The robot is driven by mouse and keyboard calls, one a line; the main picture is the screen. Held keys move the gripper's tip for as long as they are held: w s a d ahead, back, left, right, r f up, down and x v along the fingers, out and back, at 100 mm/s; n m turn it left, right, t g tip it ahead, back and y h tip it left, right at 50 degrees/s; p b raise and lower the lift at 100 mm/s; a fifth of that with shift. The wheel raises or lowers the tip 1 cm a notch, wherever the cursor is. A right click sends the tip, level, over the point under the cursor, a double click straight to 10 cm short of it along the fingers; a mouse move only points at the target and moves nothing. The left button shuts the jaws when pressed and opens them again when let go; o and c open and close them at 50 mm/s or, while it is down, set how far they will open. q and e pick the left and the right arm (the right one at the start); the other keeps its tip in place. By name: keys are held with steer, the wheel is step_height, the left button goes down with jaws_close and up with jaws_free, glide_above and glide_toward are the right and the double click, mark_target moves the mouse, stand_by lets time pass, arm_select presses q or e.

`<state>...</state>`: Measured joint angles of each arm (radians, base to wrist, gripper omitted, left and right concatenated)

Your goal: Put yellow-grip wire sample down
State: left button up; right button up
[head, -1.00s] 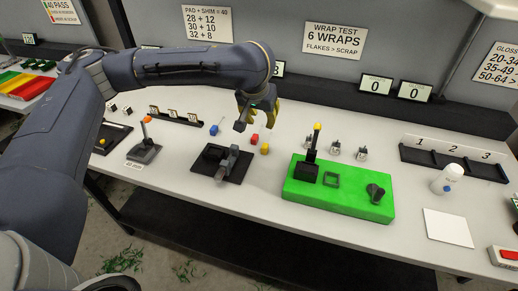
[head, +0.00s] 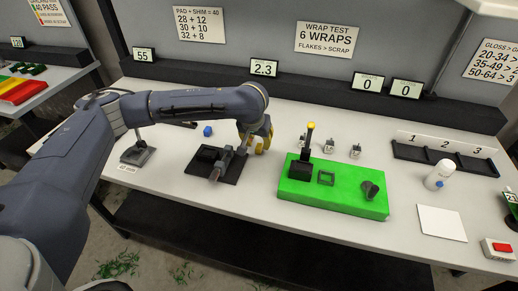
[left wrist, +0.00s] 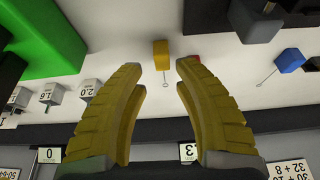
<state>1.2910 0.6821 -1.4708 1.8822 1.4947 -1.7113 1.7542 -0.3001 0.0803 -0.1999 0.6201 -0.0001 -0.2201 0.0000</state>
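The yellow-grip wire sample (left wrist: 161,53) is on the white table in the left wrist view, with its thin wire trailing toward the bottom of the picture. My left gripper (left wrist: 162,75) is open. Its two yellow fingers are spread, and the yellow grip shows beyond the gap between their tips, with nothing clamped. In the head view my left gripper (head: 262,145) is low over the table, between the black fixture and the green base, and hides the sample. A red grip (left wrist: 195,58) is partly hidden behind one finger. A blue grip with wire (left wrist: 289,60) lies apart. My right gripper is out of view.
A black fixture (head: 231,178) stands left of my gripper. The white card (head: 442,223) and bottle (head: 438,175) are farther right.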

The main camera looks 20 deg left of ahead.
mark_target(259, 146)
arm_select(q)
steer(key=shift+x, duration=2.65)
steer(key=shift+a, duration=0.15)
steer(key=shift+c, duration=0.2)
jaws_close()
